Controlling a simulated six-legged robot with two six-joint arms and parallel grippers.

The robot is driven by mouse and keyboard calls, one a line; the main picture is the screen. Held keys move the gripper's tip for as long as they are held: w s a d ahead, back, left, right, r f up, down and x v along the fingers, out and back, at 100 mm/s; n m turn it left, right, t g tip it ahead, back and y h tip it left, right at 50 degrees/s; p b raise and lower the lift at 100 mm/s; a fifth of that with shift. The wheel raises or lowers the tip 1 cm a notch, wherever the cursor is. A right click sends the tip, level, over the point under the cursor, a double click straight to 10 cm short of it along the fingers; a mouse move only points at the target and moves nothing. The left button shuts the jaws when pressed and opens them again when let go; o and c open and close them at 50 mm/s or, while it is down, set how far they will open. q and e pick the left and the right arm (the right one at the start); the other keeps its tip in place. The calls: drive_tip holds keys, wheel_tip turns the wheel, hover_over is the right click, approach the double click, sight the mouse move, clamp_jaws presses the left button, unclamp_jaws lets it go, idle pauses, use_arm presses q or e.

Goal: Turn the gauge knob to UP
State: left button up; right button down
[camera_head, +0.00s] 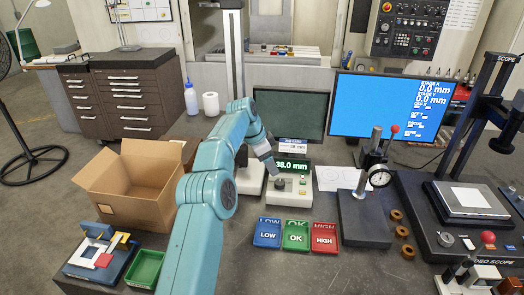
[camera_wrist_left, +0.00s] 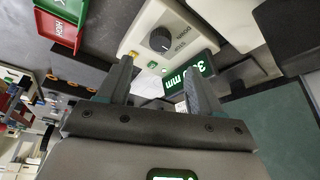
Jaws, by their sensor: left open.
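The gauge box (camera_head: 292,194) is a cream unit with a green-lit display (camera_head: 292,167) reading 38.0 mm. In the left wrist view, its round dark knob (camera_wrist_left: 160,40) sits on the cream face (camera_wrist_left: 150,24), with a label that seems to read DOWN beside it. The knob's pointer is too small to read surely. My left gripper (camera_head: 274,174) is over the gauge box. In the left wrist view its two fingers (camera_wrist_left: 158,82) are apart with nothing between them, and the knob lies beyond the tips. My right gripper is out of view.
Blue LOW (camera_head: 268,233), green OK (camera_head: 296,236) and red HIGH (camera_head: 325,238) trays stand in front of the gauge box. A dial gauge stand (camera_head: 362,222) is to the right. An open cardboard box (camera_head: 130,188) is at left; monitors (camera_head: 380,105) stand behind.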

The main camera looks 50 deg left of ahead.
use_arm(q)
drive_tip(key=p+v, duration=0.1)
drive_tip(key=v, duration=0.6)
